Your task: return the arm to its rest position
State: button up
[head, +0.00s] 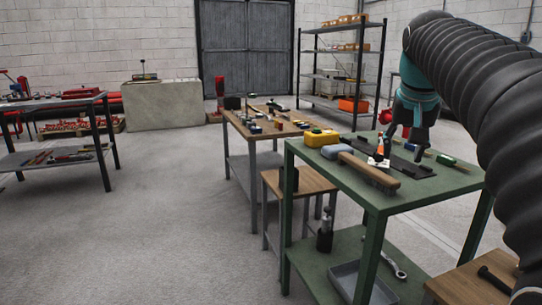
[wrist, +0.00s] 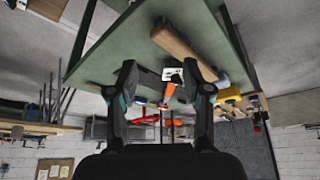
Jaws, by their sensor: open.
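My gripper (head: 406,137) hangs over the back right part of the green workbench (head: 372,198), fingers pointing down. In the wrist view, which is upside down, its two fingers (wrist: 168,75) stand well apart with nothing held between them. An orange and white item (head: 380,150) shows beyond the finger gap in the wrist view (wrist: 171,84). It stands on the bench, apart from the fingers as far as I can tell. My dark ribbed arm covers the right side of the head view.
A wooden table (head: 240,127) stands behind. A shelf rack (head: 345,75) stands farther back. Floor at left is clear.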

jog(key=s+a+f+n+p, duration=0.1)
jog(key=s+a+f, duration=0.4)
jog(key=s+f, duration=0.6)
jog(key=s+a+f+n+y+p, duration=0.1)
jog(key=s+a+f+n, duration=0.2)
jog(key=s+f, duration=0.8)
jog(key=a, duration=0.2)
jog(key=shift+s+a+t+y, duration=0.15)
jog(key=shift+a+t+y, duration=0.15)
jog(key=shift+t, duration=0.1)
